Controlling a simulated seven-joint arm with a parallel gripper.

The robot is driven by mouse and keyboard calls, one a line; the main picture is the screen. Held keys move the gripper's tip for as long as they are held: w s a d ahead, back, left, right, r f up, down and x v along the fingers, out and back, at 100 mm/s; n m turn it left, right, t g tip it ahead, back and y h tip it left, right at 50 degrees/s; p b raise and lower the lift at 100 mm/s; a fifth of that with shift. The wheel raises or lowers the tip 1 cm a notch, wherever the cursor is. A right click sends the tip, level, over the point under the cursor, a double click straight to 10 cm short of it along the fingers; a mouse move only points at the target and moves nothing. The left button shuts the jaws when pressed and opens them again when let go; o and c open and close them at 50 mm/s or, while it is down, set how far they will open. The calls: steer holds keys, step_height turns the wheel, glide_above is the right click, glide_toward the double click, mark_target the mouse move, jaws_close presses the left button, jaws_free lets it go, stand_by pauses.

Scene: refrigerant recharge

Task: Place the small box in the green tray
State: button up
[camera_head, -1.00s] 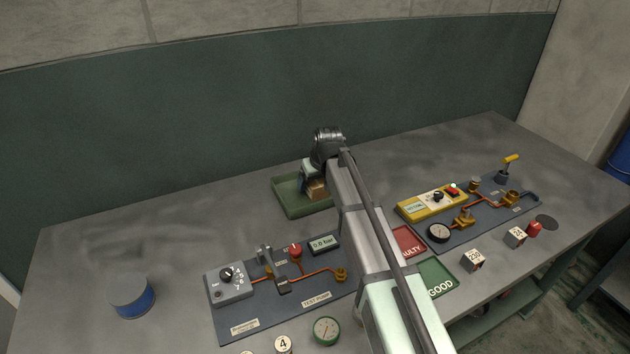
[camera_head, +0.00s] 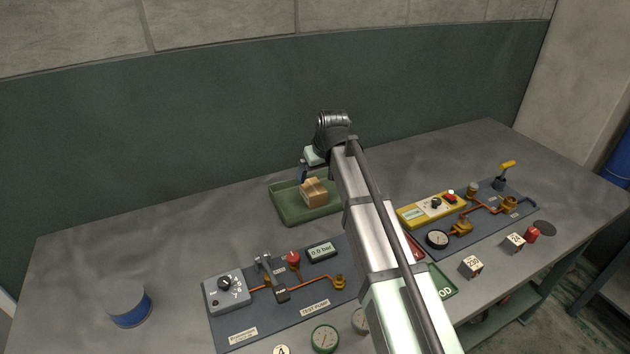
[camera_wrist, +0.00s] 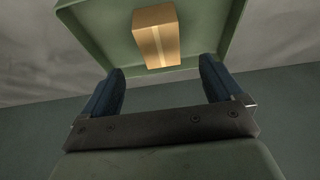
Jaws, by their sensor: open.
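My gripper (camera_head: 303,172) is above the back of the tray, partly hidden by my arm. In the wrist view my gripper (camera_wrist: 160,88) has its two blue fingers wide apart, with nothing between them. The box is beyond the fingertips, clear of them.
A test pump board (camera_head: 240,325) lies in front of the tray. A yellow device (camera_head: 430,209) and a board with copper pipes stand to the right. Number cubes (camera_head: 471,266) sit near the front edge. A blue tin (camera_head: 130,304) stands at left.

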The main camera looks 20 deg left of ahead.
steer(key=shift+v, duration=1.7)
